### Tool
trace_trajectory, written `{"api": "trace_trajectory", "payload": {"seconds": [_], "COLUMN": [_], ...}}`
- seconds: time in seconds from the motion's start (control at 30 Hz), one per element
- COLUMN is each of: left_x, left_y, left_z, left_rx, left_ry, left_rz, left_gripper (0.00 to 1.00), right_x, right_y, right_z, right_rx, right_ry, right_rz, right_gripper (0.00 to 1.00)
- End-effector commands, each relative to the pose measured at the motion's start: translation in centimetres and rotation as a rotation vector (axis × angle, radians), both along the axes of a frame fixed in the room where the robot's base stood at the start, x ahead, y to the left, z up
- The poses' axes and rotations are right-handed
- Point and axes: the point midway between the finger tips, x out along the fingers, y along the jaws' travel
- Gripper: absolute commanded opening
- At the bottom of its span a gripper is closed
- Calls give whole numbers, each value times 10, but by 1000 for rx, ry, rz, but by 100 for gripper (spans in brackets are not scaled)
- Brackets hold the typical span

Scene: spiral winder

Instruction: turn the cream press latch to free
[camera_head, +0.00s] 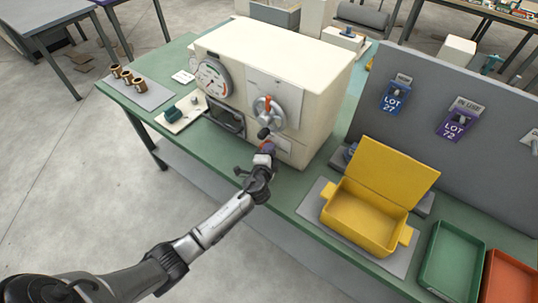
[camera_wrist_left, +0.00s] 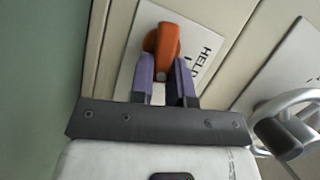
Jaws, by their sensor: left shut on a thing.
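The cream press (camera_head: 300,60) stands on the green bench, with a round dial and a silver handwheel on its front. Its orange latch (camera_wrist_left: 166,40) shows in the left wrist view, in front of a white plate (camera_wrist_left: 196,45) lettered "HELD"; the rest of the lettering is hidden. My left gripper (camera_head: 266,149) is at the lower right of the press front, below the handwheel. In the left wrist view its purple fingers (camera_wrist_left: 164,66) are shut on the latch, one on each side. In the head view the gripper mostly hides the latch. My right gripper is out of view.
The handwheel (camera_head: 268,111) with its dark knob is close above my left gripper; its rim also shows at right in the wrist view. An open yellow box (camera_head: 365,215) stands right of the press. Green (camera_head: 450,262) and orange trays lie farther right.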

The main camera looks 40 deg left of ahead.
Motion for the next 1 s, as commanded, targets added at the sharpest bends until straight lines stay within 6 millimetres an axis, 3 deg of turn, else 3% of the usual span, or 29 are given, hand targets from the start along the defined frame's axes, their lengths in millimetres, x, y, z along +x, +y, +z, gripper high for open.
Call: {"api": "trace_trajectory", "payload": {"seconds": [0.03, 0.33, 1.0], "left_x": [0, 0, 0], "left_y": [-1, -1, -1], "left_z": [-5, -6, -5], "left_rx": [30, 176, 234], "left_ry": [0, 5, 8], "left_rz": [-2, -2, -2], "left_gripper": [0, 0, 0], "right_x": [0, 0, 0], "right_y": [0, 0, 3], "right_z": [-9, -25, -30], "right_rx": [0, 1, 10], "right_ry": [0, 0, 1], "right_rz": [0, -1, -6], "right_gripper": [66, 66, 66]}}
